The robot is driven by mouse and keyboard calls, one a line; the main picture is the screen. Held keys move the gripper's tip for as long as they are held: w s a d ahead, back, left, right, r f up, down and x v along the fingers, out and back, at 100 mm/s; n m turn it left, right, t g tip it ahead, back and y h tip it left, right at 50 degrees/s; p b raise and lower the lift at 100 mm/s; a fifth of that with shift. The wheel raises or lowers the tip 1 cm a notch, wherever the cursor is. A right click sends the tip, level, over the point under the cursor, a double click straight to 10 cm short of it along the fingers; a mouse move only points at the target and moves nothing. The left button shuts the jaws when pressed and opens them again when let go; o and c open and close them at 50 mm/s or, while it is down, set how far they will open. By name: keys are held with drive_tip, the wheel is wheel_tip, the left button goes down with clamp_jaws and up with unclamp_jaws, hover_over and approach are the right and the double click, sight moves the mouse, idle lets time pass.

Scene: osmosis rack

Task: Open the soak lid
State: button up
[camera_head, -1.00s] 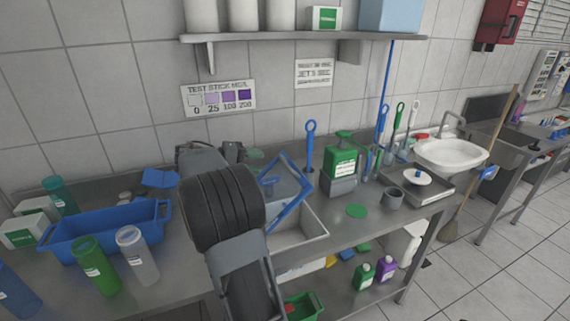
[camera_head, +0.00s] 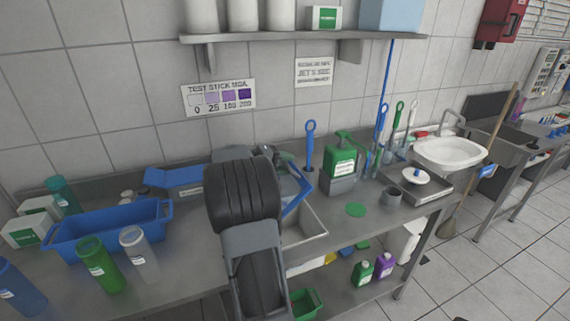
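The soak lid (camera_head: 297,201) is a blue-edged panel, tilted up over a grey metal basin (camera_head: 308,227) set in the counter. My arm hides most of its left part. My gripper (camera_head: 272,153) is mostly hidden behind my dark, ribbed arm, and only a small grey part shows above the lid, near its upper edge. I cannot tell whether the gripper touches the lid or whether its fingers are open.
A blue bin (camera_head: 105,236), a green bottle (camera_head: 101,266) and a clear bottle (camera_head: 139,255) stand left of my arm. A shelf (camera_head: 300,37) hangs above.

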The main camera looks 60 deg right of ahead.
drive_tip(key=shift+c, duration=0.4)
clamp_jaws()
drive_tip(key=shift+r, duration=0.1)
